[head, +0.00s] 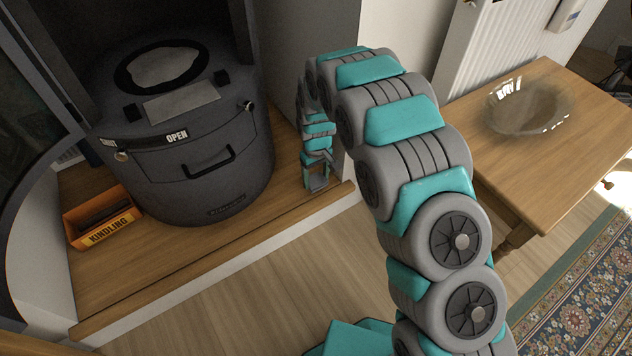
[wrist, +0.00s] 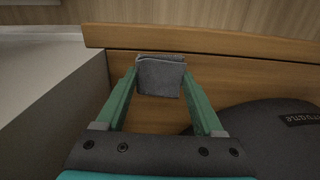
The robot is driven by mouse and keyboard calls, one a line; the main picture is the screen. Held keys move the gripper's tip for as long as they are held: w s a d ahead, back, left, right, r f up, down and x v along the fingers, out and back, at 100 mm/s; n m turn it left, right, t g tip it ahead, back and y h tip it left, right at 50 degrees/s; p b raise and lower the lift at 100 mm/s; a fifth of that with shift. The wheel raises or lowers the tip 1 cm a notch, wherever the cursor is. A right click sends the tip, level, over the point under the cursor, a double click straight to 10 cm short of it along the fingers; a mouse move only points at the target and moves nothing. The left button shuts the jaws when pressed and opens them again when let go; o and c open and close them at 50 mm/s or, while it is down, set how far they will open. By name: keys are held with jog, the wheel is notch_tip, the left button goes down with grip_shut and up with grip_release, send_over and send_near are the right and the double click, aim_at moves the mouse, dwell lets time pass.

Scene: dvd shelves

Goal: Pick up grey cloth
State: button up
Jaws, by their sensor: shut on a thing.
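The grey cloth (wrist: 160,77) is a small folded piece between the tips of my gripper's two green fingers in the wrist view. My gripper (wrist: 159,74) is shut on it. The cloth shows against the wooden ledge (wrist: 230,65); I cannot tell whether it touches the wood. In the head view, my gripper (head: 317,181) points down near the right end of the ledge, beside the dark round stove. A small grey patch shows between the fingers there.
The dark stove (head: 215,165) stands left of my gripper. An orange kindling box (head: 102,217) sits on the ledge at the left. A wooden table (head: 555,120) with a glass bowl (head: 528,106) stands at the right. Wooden floor (head: 270,290) lies open in front.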

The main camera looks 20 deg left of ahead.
jog(key=s+d, duration=0.3)
jog(key=s, duration=0.4)
jog(key=s+d+r, duration=0.1)
jog(key=s+d, duration=0.2)
jog(key=s, duration=0.4)
jog(key=shift+s+d+r, duration=0.25)
jog(key=shift+d, duration=0.15)
jog(key=o, duration=0.8)
jog(key=shift+c, duration=0.2)
jog(key=c, duration=0.7)
jog(key=shift+o, duration=0.2)
